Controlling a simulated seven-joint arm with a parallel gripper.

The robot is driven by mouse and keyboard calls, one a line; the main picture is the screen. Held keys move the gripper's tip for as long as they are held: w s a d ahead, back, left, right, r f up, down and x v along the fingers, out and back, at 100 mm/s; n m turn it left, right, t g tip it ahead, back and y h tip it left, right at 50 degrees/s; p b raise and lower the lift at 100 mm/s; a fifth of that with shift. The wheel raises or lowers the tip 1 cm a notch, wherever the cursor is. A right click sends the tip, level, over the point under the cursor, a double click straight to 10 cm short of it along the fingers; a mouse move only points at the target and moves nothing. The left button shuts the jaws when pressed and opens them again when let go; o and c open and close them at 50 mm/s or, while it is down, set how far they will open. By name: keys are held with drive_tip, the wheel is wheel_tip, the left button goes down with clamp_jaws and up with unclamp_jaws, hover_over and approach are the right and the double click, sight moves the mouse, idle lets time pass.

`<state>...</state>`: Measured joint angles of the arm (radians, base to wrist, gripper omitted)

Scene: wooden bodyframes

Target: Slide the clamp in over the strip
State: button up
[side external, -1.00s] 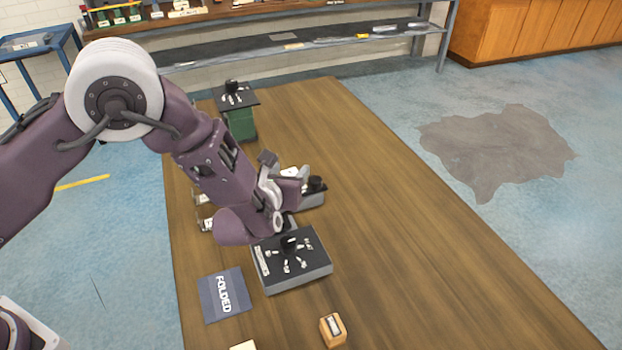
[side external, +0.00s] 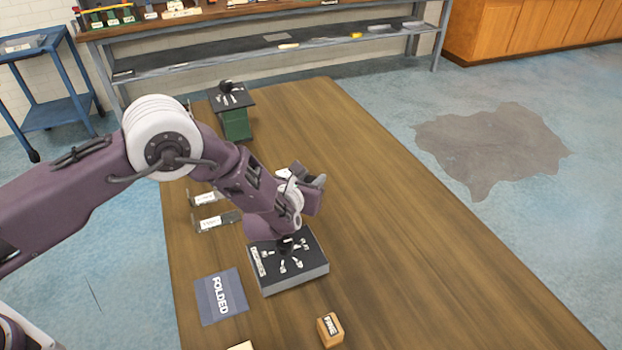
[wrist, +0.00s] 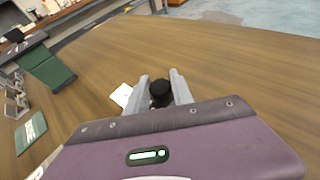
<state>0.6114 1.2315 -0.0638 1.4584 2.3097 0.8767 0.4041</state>
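In the side view my gripper (side external: 316,182) is low over the middle of the table, behind the dark-topped grey box (side external: 297,283). In the wrist view its two grey fingers (wrist: 160,80) stand on either side of a round black knob (wrist: 160,92). The knob fills most of the gap; I cannot tell whether the fingers press on it. What the knob sits on is hidden by my wrist. A white piece (wrist: 122,96) lies just left of the fingers, and a white piece (side external: 283,173) shows beside my gripper. I cannot clearly make out the clamp or strip.
A blue FOLDED mat (side external: 221,296) and a small wooden block (side external: 330,330) lie near the front. Two labelled brackets (side external: 215,222) stand at the left. A green stand with a black top (side external: 236,122) is at the back. The table's right side (side external: 420,240) is clear.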

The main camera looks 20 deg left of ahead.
clamp_jaws()
idle(1.0)
drive_tip(key=s+a, duration=0.5)
drive_tip(key=shift+s+a, duration=0.3)
drive_tip(key=shift+a, duration=0.05)
drive_tip(key=o, duration=0.8)
unclamp_jaws()
drive_tip(key=v, duration=0.7)
drive_tip(key=shift+r, duration=0.1)
